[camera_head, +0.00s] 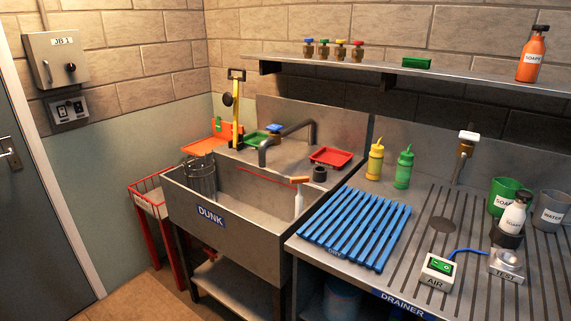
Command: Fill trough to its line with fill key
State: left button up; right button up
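The trough (258,238) is a deep grey metal sink with a blue "DUNK" label (210,215) on its front. A thin red line (265,178) shows on its inner back wall. I see no water in the part of the trough in view; its bottom is hidden. A grey spout (288,136) curves over the trough's back edge. A blue-topped brass fitting (274,129) stands behind the spout. Nothing is labelled fill key; I cannot tell which piece it is. Neither gripper is in view.
Several brass pieces with coloured tops (324,48) stand on the shelf (420,74). A wire basket (201,176) is at the trough's left end. A blue slatted rack (355,227) lies right of it. Bottles, cups and an AIR switch box (437,271) occupy the drainer.

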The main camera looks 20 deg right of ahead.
aim_at(275, 127)
jog(key=z, duration=0.85)
jog(key=i+j+z, duration=0.15)
jog(key=i+j, duration=0.4)
jog(key=i, duration=0.1)
